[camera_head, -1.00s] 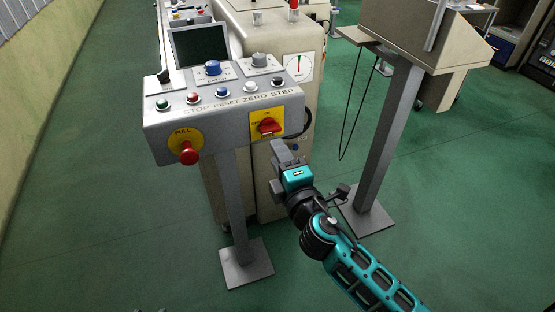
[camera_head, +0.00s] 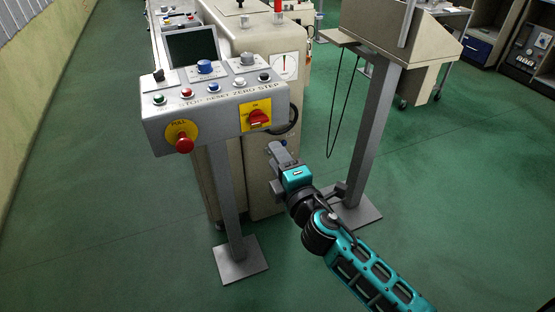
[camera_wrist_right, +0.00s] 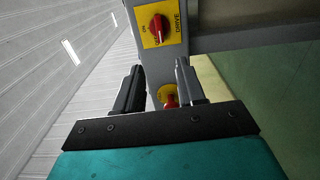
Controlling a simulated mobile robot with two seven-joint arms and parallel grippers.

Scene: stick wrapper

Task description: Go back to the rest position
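My right gripper (camera_head: 275,169) is open and empty. It is below and to the right of the red rotary switch (camera_head: 258,118) on its yellow plate, apart from the control panel (camera_head: 205,130). In the right wrist view its two fingers (camera_wrist_right: 160,82) stand apart with a gap between them. The red switch (camera_wrist_right: 156,25), on a plate marked DRIVE, shows beyond them, and a red emergency knob (camera_wrist_right: 169,101) shows between the fingers. My left gripper is not in view.
The panel stands on a grey post with a floor plate (camera_head: 240,261). A beige machine (camera_head: 267,185) is behind it. Another post (camera_head: 372,140) with a beige box (camera_head: 418,40) stands to the right of the gripper. Green floor is clear at front left and right.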

